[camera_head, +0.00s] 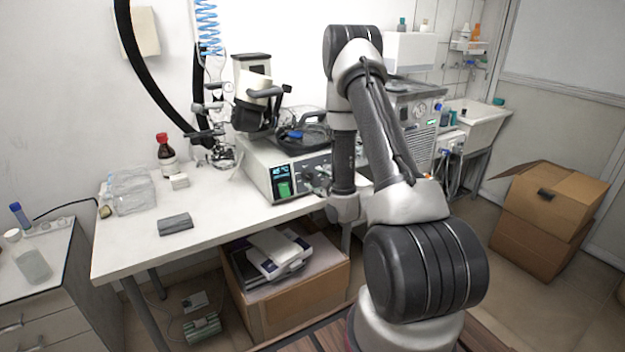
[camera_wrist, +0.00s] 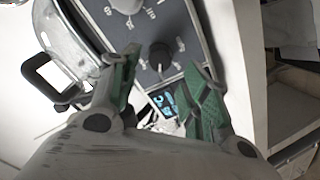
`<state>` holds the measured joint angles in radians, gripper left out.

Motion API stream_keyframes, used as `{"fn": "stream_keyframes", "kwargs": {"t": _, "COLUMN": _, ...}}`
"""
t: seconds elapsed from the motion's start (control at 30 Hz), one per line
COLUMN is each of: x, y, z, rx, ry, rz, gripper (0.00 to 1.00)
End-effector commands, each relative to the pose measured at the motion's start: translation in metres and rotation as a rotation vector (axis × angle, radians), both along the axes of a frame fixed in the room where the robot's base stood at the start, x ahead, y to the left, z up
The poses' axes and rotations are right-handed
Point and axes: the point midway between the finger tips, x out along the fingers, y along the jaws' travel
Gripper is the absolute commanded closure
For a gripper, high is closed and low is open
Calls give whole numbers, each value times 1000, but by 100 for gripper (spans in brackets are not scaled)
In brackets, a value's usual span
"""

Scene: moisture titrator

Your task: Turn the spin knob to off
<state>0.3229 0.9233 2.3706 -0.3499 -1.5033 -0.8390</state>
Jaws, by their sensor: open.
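The titrator (camera_head: 262,160) stands on the white bench, with a lit display and a control panel on its front. In the wrist view, its dark panel (camera_wrist: 190,35) carries a black knob (camera_wrist: 160,54) with a dial scale and a lighter grey knob (camera_wrist: 126,5) at the top edge. I cannot read which one is the spin knob. My gripper (camera_wrist: 164,66) is open and empty, its green-padded fingers on either side of the black knob in the picture. I see no contact. In the head view my gripper (camera_head: 317,181) is at the panel, partly hiding it.
Glassware and a black-handled vessel (camera_head: 300,136) sit on the titrator. A red-capped bottle (camera_head: 166,154) and a dark grey block (camera_head: 175,223) are on the bench to the left. Cardboard boxes (camera_head: 548,215) stand on the floor at right. The front bench area is mostly clear.

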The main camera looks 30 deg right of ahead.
Motion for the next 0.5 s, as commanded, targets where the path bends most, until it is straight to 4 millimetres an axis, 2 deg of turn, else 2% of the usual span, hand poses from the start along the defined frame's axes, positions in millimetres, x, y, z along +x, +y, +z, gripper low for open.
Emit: {"fn": "stream_keyframes", "kwargs": {"t": 0.5, "x": 41, "y": 2, "z": -9, "rx": 0, "ry": -1, "rz": 1, "gripper": 54}}
